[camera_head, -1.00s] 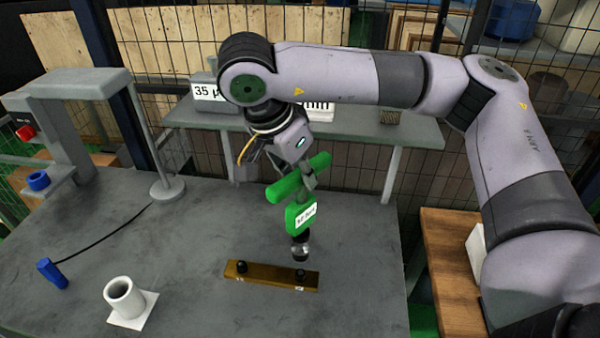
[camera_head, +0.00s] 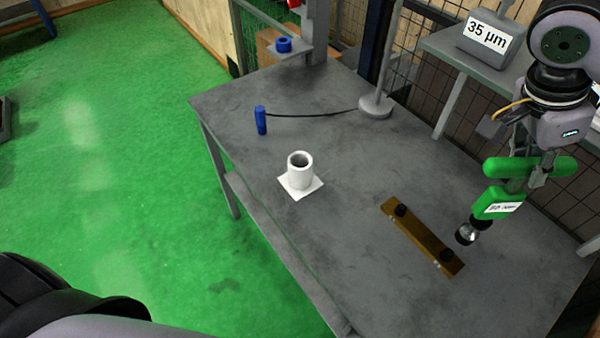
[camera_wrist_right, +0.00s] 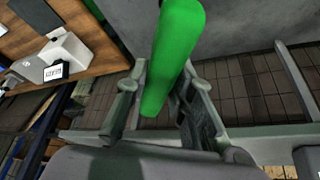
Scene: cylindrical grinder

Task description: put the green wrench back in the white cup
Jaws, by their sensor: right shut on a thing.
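The green wrench (camera_head: 497,203) has a T-shaped green handle, a white label and a dark and metal socket end that points down. My right gripper (camera_head: 530,172) is shut on its handle and holds it above the right part of the grey table. In the right wrist view the green handle (camera_wrist_right: 172,55) lies between the fingers of my right gripper (camera_wrist_right: 158,88). The white cup (camera_head: 300,170) stands upright on a white square base on the table, well left of the wrench. Its opening faces up and looks empty. My left gripper is not in view.
A brass-coloured bar (camera_head: 422,238) with black knobs lies between cup and wrench. A blue handle (camera_head: 261,120) with a black cable and a grey stand (camera_head: 376,104) are farther back. A 35 µm block (camera_head: 490,38) sits on the rear shelf. Table space around the cup is clear.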

